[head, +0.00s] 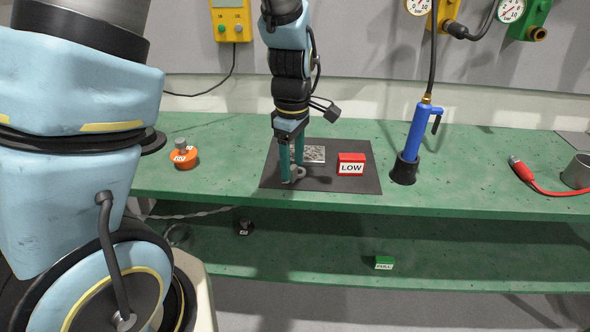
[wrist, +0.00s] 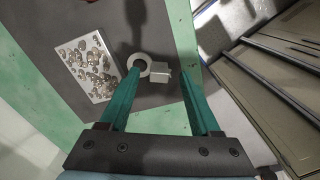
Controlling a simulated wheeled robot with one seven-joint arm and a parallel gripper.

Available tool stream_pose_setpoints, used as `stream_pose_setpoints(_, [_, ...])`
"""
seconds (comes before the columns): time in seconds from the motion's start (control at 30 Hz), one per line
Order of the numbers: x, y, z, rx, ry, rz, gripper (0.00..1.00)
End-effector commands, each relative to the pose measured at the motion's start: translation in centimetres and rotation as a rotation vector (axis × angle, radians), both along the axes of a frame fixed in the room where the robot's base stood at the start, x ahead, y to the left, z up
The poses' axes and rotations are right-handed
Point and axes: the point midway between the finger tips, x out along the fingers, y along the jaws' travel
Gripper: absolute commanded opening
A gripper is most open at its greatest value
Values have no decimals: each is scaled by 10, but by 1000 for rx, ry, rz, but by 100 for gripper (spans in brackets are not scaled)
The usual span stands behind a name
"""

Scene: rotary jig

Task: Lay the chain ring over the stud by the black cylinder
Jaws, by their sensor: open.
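My gripper (head: 292,178) is open and points down over the dark mat on the bench. A small grey piece with a round ring and a square block (wrist: 159,73) lies on the mat; it also shows at the fingertips in the head view (head: 297,173). In the wrist view the ring part is close to the left fingertip; contact cannot be told. On the lower shelf a thin light chain or cord (head: 205,213) runs near a small black cylinder-like piece (head: 245,228). A loop (head: 178,235) hangs or lies left of it, partly hidden by my body. No stud is clear beside the black piece.
The mat (head: 270,176) also bears a speckled metal plate (head: 315,154) and a red LOW block (head: 351,165). An orange knob (head: 183,157) stands left, a blue torch (head: 418,133) right. A green block (head: 384,263) sits on the lower shelf. The bench overhangs that shelf.

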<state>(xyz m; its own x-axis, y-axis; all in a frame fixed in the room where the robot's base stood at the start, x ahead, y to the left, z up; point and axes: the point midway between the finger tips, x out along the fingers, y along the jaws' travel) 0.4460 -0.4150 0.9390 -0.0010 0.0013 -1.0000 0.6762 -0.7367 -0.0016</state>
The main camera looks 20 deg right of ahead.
Motion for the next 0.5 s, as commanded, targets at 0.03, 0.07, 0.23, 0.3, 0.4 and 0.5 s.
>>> stream_pose_setpoints(0.03, [0, 0, -6, 3, 3, 0, 64])
stream_pose_setpoints(0.07, [0, 0, -9, 1, 1, 0, 64])
stream_pose_setpoints(0.23, [0, 0, -18, -1, -1, 0, 64])
stream_pose_setpoints(0.3, [0, -1, -18, -1, -1, 0, 64])
stream_pose_setpoints(0.4, [0, -1, -18, -1, -1, -1, 64])
stream_pose_setpoints(0.5, [0, -1, -18, -1, -1, -1, 54])
